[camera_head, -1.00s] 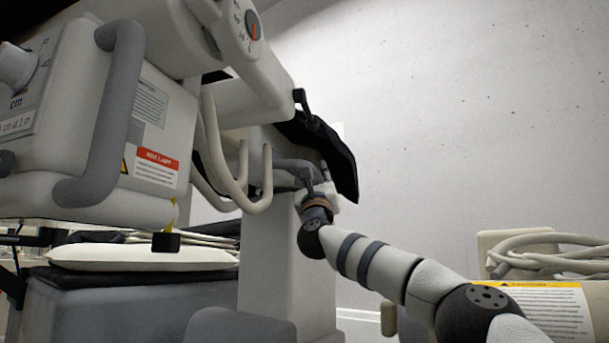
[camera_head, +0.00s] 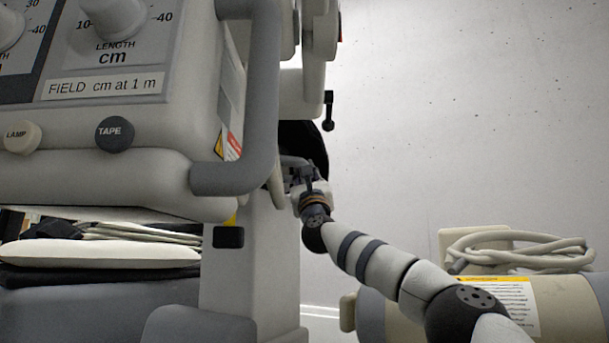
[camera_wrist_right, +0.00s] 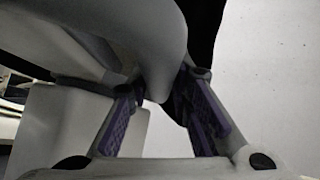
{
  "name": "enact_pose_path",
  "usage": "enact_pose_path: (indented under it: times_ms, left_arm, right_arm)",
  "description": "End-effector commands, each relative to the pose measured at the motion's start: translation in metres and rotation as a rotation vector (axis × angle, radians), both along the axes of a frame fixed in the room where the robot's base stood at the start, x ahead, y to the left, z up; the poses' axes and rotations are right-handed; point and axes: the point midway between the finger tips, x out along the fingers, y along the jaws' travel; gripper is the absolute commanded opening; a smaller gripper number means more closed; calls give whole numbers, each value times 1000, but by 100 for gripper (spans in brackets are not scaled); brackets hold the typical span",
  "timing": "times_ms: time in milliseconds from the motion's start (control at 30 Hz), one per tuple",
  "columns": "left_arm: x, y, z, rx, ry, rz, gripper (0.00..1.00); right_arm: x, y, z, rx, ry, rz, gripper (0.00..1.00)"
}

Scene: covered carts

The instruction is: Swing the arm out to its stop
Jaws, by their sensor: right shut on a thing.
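The machine's arm is a pale grey beam (camera_head: 306,85), seen nearly end-on at the top middle of the head view. A big boxy head (camera_head: 110,180) with dials, a LAMP knob and a TAPE knob fills the left, with a thick grey handle (camera_head: 262,95) on its right side. My right gripper (camera_head: 303,178) is beyond and below that handle, shut on a grey part of the arm, mostly hidden there. In the wrist view the purple-padded fingers (camera_wrist_right: 160,112) stand on both sides of a rounded grey piece (camera_wrist_right: 165,55). My left gripper is out of view.
A pale column (camera_head: 250,265) stands below the head. A white pillow (camera_head: 100,254) lies on a dark covered cart at the left. A beige cylinder (camera_head: 565,300) with coiled hose (camera_head: 520,250) is at the lower right, under my forearm.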

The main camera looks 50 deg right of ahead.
Motion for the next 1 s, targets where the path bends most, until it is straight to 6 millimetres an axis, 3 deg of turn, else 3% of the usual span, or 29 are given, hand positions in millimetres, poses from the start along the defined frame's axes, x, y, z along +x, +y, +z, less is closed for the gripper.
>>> enact_pose_path:
  times_ms: [67,100,167,567,1000]
  left_arm:
    - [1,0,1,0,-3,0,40]
    - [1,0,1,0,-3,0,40]
    - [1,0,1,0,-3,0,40]
    - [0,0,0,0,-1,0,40]
    - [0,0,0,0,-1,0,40]
  right_arm:
    - [-4,0,6,4,-13,2,0]
    - [-4,0,6,4,-13,2,28]
    - [-4,0,6,4,-12,1,40]
    - [-5,2,-2,2,-5,1,40]
    - [-56,39,-61,6,-7,2,40]
